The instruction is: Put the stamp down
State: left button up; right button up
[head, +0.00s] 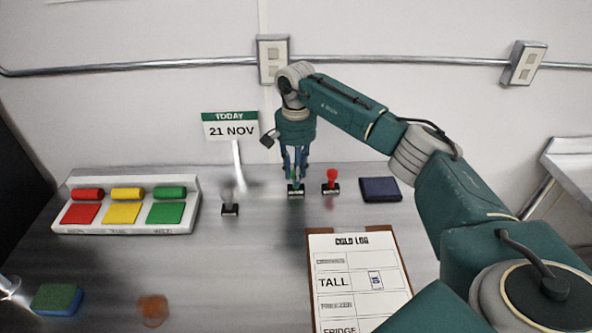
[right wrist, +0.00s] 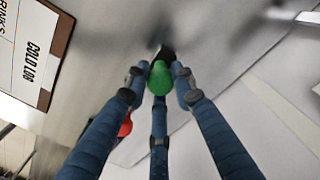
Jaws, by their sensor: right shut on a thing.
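My right gripper (head: 295,172) is shut on a stamp with a green handle (right wrist: 161,76) and a dark base. In the head view the held stamp (head: 296,190) is upright at the counter between two other stamps; I cannot tell if its base touches the surface. A red-handled stamp (head: 332,182) stands just right of it, and its red knob (right wrist: 125,125) shows beside the gripper in the right wrist view. A dark-handled stamp (head: 230,207) stands to the left. My left gripper is not in view.
A dark ink pad (head: 380,189) lies right of the stamps. A cold log clipboard (head: 309,262) lies in front, with a mark on its TALL row. A date sign (head: 230,127) stands behind. A rack (head: 60,222) with coloured pads, a sponge (head: 57,299) and an orange item (head: 153,310) are left.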

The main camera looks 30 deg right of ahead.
jog(key=shift+f, duration=0.15)
jog(key=o, duration=0.9)
jog(key=shift+r, duration=0.35)
notch_tip(320, 180, up, 12)
jog(key=b, duration=0.2)
jog(key=shift+f+b, duration=0.15)
jog(key=shift+b, duration=0.2)
